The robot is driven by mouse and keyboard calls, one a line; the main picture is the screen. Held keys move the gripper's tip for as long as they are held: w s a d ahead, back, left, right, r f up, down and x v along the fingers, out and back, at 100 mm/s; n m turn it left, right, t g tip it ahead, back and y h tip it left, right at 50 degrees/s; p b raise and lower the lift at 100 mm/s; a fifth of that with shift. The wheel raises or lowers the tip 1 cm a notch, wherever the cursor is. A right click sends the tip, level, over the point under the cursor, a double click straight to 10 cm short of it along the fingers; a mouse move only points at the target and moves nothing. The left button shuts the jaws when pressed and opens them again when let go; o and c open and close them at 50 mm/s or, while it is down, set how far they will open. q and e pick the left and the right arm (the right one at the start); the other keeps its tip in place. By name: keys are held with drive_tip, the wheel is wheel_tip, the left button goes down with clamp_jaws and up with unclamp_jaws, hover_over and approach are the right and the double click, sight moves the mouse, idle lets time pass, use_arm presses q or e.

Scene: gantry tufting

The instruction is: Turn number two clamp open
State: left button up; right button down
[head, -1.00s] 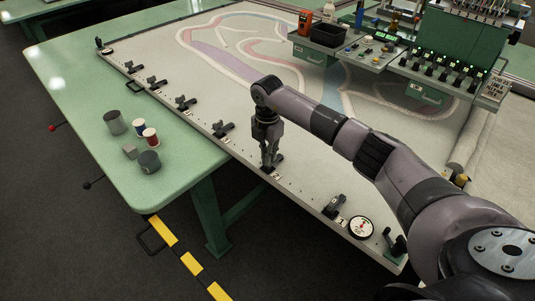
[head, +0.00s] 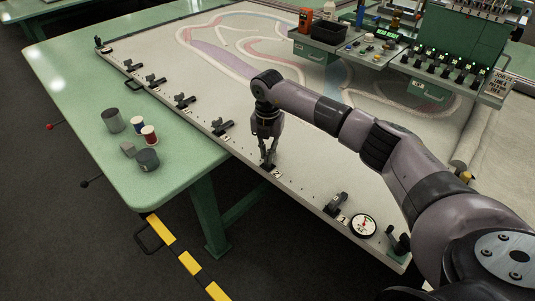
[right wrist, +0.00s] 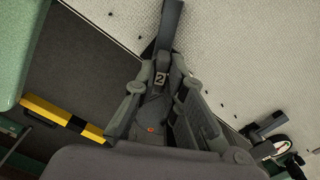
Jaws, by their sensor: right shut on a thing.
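The number two clamp (head: 267,168) is a small dark toggle clamp on the near edge of the pale cloth-covered frame. My right gripper (head: 268,160) points down over it and hides most of it. My right gripper (right wrist: 163,82) is shut on the clamp there. The exact grip on the lever is partly hidden by the fingers. My left gripper is out of view.
The number one clamp (head: 336,203) and a round dial (head: 363,225) sit to the right along the frame edge (head: 300,190). More clamps, one of them here (head: 222,127), line the edge to the left. Cans and spools (head: 148,159) stand on the green table (head: 85,115).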

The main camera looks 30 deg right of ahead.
drive_tip(key=n+b, duration=0.2)
drive_tip(key=n, duration=0.4)
drive_tip(key=shift+f+n, duration=0.1)
drive_tip(key=shift+n, duration=0.2)
drive_tip(key=n+b, duration=0.1)
drive_tip(key=n, duration=0.2)
drive_tip(key=shift+b, duration=0.35)
drive_tip(key=shift+n+b, duration=0.4)
drive_tip(key=shift+n, duration=1.1)
drive_tip(key=c, duration=1.7)
unclamp_jaws()
drive_tip(key=shift+w, duration=0.1)
drive_tip(key=shift+o, duration=0.2)
drive_tip(key=shift+r, duration=0.2)
wheel_tip(320, 180, up, 12)
